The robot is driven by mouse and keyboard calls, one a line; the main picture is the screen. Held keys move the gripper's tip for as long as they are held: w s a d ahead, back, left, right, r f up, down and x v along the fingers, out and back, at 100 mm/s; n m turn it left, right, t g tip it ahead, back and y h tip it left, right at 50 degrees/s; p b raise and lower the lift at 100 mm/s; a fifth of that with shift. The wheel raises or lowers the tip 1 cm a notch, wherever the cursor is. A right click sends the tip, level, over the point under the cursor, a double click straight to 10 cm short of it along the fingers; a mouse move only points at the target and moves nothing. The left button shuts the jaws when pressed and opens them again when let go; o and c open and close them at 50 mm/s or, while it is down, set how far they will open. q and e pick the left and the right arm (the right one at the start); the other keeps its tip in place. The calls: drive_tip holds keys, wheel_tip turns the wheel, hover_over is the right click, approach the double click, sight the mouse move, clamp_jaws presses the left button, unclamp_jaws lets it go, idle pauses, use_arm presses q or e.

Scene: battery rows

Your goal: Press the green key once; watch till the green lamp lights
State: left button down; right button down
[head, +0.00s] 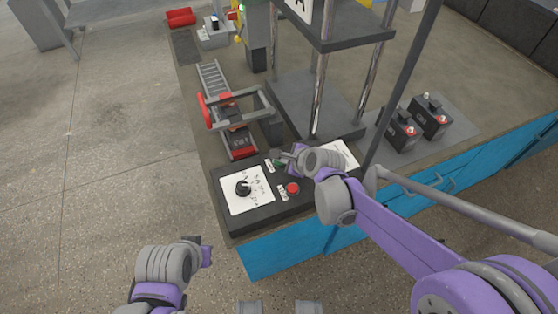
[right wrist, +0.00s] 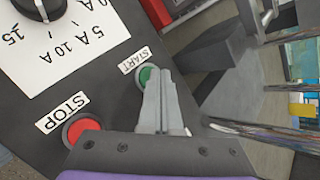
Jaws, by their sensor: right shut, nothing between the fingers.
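The green key (right wrist: 146,76), labelled START, is on the black control panel (head: 288,207). In the right wrist view the shut, empty fingers of my right gripper (right wrist: 160,73) overlap its lower right edge; I cannot tell whether they touch it. In the head view my right gripper (head: 286,157) is over the panel's far edge, and the key (head: 279,163) is partly hidden. A small green spot, apparently the green lamp (head: 241,8), shows at the top edge; I cannot tell if it is lit. My left gripper (head: 206,248) is over the floor, its fingers unclear.
A red STOP button (right wrist: 84,129) lies near the green key. The panel also has a black dial (head: 243,188) on a white scale. A roller track (head: 213,78) and a press frame (head: 318,100) stand behind. Batteries (head: 402,133) sit on a grey plate at right.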

sight(282, 164)
drive_tip(key=shift+f, duration=0.2)
drive_tip(key=shift+r, duration=0.1)
drive_tip(key=shift+r+p, duration=0.5)
drive_tip(key=shift+r, duration=0.25)
drive_tip(key=shift+r+p, duration=1.9)
drive_tip(key=shift+r, duration=0.7)
drive_tip(key=shift+f, duration=0.1)
